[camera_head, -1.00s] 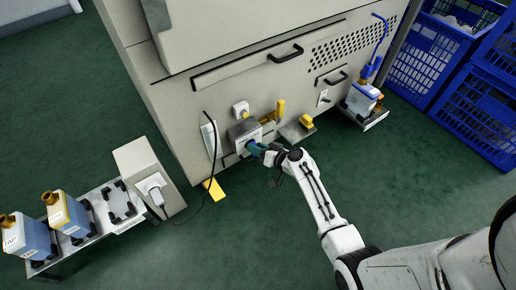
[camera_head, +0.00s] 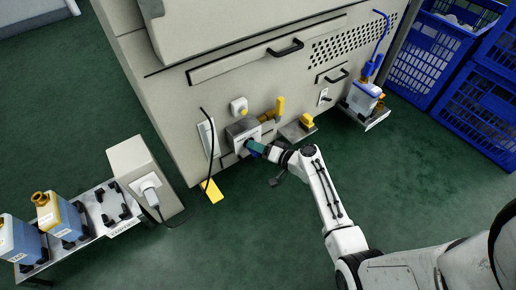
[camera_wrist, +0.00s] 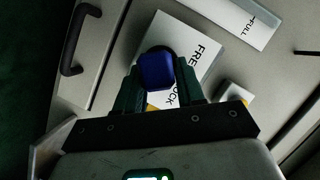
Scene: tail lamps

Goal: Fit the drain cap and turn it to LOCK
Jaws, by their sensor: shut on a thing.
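My gripper (camera_wrist: 158,82) is shut on a blue cap (camera_wrist: 156,70), which sits between its two dark green fingers in the wrist view. The cap is in front of a white label plate (camera_wrist: 196,50) on the machine; the label reads "FREE" and partly "LOCK". In the head view my gripper (camera_head: 255,148) is at the grey fitting (camera_head: 243,128) low on the machine front. My fingers hide the cap and the opening there. I cannot tell whether the cap is seated or only near, nor how far it is turned.
A yellow valve handle (camera_head: 279,108) stands close to the right of the fitting. A rack (camera_head: 120,226) with bottles stands lower left. Blue crates (camera_head: 425,60) are at right.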

